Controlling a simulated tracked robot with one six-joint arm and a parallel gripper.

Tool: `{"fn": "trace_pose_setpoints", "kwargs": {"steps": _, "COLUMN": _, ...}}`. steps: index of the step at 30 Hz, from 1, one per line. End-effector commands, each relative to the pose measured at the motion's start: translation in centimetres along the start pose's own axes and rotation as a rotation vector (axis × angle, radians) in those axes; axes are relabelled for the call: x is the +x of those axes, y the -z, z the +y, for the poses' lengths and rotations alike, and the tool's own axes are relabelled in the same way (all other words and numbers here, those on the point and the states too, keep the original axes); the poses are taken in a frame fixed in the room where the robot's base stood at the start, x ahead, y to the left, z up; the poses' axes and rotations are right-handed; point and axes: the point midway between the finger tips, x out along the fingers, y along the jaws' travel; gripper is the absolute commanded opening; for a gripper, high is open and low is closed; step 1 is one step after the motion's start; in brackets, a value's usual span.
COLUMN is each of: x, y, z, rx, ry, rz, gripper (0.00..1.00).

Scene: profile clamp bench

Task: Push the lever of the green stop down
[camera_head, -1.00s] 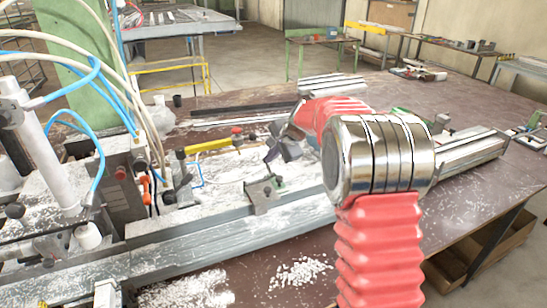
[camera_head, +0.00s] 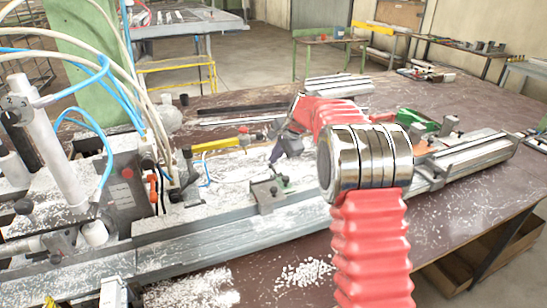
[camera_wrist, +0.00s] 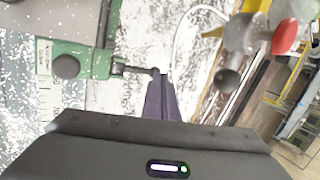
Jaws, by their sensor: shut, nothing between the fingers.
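The green stop (camera_head: 268,190) sits on the long grey profile rail, a small block with green parts and a dark round knob. In the wrist view the green stop (camera_wrist: 92,50) is at the upper left, with its dark knob (camera_wrist: 66,67). A thin dark lever (camera_wrist: 135,69) sticks out from it to the right. My gripper (camera_head: 276,160) is shut and empty, pointing down just behind the stop. In the wrist view my gripper's tips (camera_wrist: 160,77) are right by the lever's end; I cannot tell whether they touch it.
Hoses and a white cylinder (camera_head: 48,140) are further left. White chips (camera_head: 305,272) lie in front. Another green part (camera_head: 420,122) is at right.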

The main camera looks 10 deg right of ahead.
Motion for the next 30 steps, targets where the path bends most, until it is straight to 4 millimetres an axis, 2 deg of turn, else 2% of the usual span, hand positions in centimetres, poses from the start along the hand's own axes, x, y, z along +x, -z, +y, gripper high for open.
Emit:
{"fn": "trace_pose_setpoints", "kwargs": {"steps": 12, "x": 0.97, "y": 0.14, "z": -0.24, "rx": -0.001, "ry": 0.001, "rz": 0.000, "gripper": 0.00}}
{"fn": "trace_pose_setpoints", "kwargs": {"steps": 26, "x": 1.12, "y": 0.14, "z": -0.17, "rx": -0.001, "ry": 0.000, "rz": 0.000, "gripper": 0.00}}
{"fn": "trace_pose_setpoints", "kwargs": {"steps": 30, "x": 0.62, "y": 0.16, "z": -0.23, "rx": -0.001, "ry": 0.000, "rz": 0.000, "gripper": 0.00}}
